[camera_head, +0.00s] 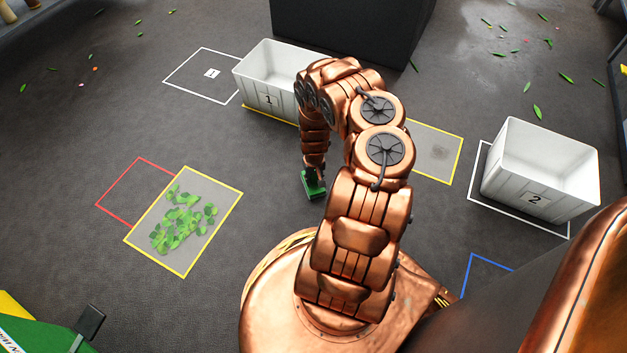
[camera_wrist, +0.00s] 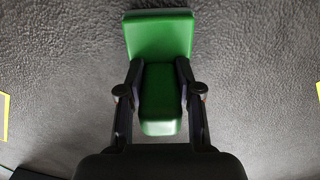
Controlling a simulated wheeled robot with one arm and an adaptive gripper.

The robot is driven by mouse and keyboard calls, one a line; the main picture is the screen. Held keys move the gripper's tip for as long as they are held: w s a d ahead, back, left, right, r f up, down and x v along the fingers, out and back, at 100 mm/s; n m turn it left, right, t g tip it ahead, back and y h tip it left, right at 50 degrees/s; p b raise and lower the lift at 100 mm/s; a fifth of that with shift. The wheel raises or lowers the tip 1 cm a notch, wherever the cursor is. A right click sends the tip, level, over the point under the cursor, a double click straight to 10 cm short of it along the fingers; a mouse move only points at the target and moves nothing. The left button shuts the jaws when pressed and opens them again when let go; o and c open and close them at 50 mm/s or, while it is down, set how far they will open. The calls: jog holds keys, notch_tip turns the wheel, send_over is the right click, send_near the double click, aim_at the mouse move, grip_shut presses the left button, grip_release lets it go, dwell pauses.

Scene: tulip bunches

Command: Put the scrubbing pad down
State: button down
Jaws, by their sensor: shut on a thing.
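The green scrubbing pad (camera_wrist: 158,40) is between the two dark fingers of my gripper (camera_wrist: 160,88) in the wrist view. The fingers press on both sides of its narrower green block. In the head view the pad (camera_head: 314,186) shows at the lower end of my arm, over the dark floor, and my gripper (camera_head: 313,172) is just above it. I cannot tell whether the pad touches the floor.
A yellow-framed grey patch with green leaves (camera_head: 205,247) lies left, overlapping a red outline (camera_head: 118,184). White crate 1 (camera_head: 250,82) stands behind; white crate 2 (camera_head: 520,185) stands right. Another yellow-framed patch (camera_head: 436,150) is partly hidden by my arm. Floor around the pad is clear.

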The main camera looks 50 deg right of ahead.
jog(key=shift+f, duration=0.15)
jog(key=c, duration=0.8)
grip_release()
jog(key=shift+o, duration=0.2)
